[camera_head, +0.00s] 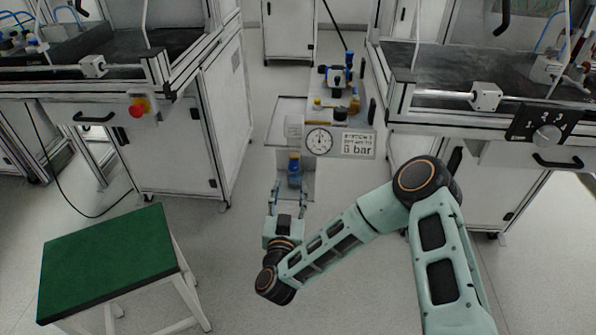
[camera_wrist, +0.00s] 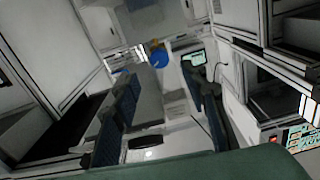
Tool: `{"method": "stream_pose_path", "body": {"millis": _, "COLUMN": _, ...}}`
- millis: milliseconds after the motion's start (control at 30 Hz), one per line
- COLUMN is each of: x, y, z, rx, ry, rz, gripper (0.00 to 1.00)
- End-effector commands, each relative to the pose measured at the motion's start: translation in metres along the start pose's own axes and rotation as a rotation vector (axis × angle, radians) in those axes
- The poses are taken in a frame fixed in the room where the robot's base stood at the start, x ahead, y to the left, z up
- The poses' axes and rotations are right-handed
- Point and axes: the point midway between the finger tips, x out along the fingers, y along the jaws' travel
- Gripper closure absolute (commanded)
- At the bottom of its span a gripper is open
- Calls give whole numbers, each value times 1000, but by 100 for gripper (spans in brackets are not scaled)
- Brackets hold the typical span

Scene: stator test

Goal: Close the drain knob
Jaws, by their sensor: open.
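A small blue part with an orange-brown top (camera_head: 294,166) sits at the centre of the head view, below a round pressure gauge (camera_head: 319,141). I cannot tell for sure whether it is the drain knob. In the wrist view a blue round part (camera_wrist: 158,58) with a yellow piece beside it shows ahead, beyond the fingers. My gripper (camera_head: 288,192) is open and points away from me toward the blue part. In the wrist view the two dark fingers of my gripper (camera_wrist: 160,88) stand wide apart, with nothing held between them.
Workbench cabinets flank the aisle on the left (camera_head: 180,140) and right (camera_head: 470,175). A green-topped stool (camera_head: 108,252) stands at the front left.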

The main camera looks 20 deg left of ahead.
Motion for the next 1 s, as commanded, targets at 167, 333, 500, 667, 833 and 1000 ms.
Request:
{"method": "stream_pose_path", "body": {"millis": 167, "x": 37, "y": 3, "z": 3, "rx": 1, "ry": 1, "rz": 6, "gripper": 60}}
{"method": "stream_pose_path", "body": {"millis": 333, "x": 64, "y": 2, "z": 3, "rx": 1, "ry": 1, "rz": 4, "gripper": 60}}
{"method": "stream_pose_path", "body": {"millis": 500, "x": 77, "y": 1, "z": 1, "rx": 1, "ry": 0, "rz": 1, "gripper": 60}}
{"method": "stream_pose_path", "body": {"millis": 667, "x": 80, "y": 1, "z": 0, "rx": 0, "ry": 0, "rz": 1, "gripper": 60}}
{"method": "stream_pose_path", "body": {"millis": 833, "x": 80, "y": 1, "z": 0, "rx": 0, "ry": -1, "rz": 1, "gripper": 61}}
{"method": "stream_pose_path", "body": {"millis": 1000, "x": 80, "y": 1, "z": 0, "rx": 0, "ry": -1, "rz": 1, "gripper": 80}}
